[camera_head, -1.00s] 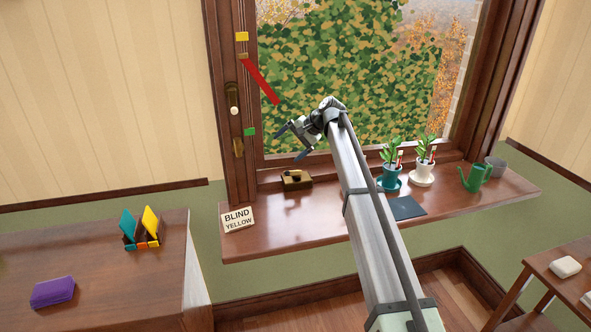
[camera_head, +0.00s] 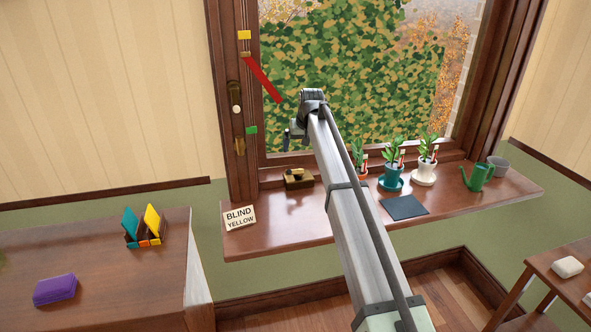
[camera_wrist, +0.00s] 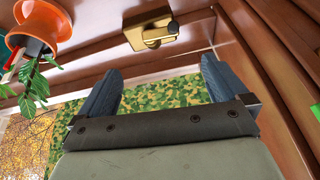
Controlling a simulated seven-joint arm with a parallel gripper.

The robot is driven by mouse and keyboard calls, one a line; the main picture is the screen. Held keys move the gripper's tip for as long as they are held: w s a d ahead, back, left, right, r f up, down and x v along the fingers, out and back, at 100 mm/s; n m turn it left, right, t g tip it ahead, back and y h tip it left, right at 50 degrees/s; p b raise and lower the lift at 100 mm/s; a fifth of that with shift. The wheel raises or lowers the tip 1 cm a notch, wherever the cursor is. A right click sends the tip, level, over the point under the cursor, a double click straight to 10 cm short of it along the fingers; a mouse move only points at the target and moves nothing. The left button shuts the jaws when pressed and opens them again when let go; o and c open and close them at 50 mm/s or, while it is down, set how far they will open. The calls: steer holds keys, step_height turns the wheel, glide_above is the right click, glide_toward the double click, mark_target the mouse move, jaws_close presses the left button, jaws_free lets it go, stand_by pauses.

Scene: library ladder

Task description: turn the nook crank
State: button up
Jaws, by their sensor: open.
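A brass plate on the left window jamb carries a crank with a white knob (camera_head: 236,109). A small brass box (camera_head: 298,178) with a dark handle or knob on top sits on the sill; it also shows at the top of the wrist view (camera_wrist: 152,32). I cannot tell which of the two is called the nook crank. My gripper (camera_wrist: 160,80) is open, with nothing between its fingers. In the head view it is mostly hidden behind my arm's end, in front of the patterned blind (camera_head: 350,70), right of the white knob and above the brass box.
A red pointer (camera_head: 262,78) slants beside a yellow marker (camera_head: 244,35) and a green marker (camera_head: 251,130). A "BLIND YELLOW" card (camera_head: 240,217) stands on the sill (camera_head: 290,230). Potted plants (camera_head: 393,178), a dark mat (camera_head: 404,207) and a green watering can (camera_head: 477,177) are at right.

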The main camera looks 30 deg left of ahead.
mark_target(295, 171)
steer(key=x, duration=1.3)
steer(key=shift+w+a+f, duration=0.1)
steer(key=shift+w+f, duration=0.05)
steer(key=shift+f, duration=0.2)
steer(key=c, duration=0.9)
steer(key=shift+n, duration=0.3)
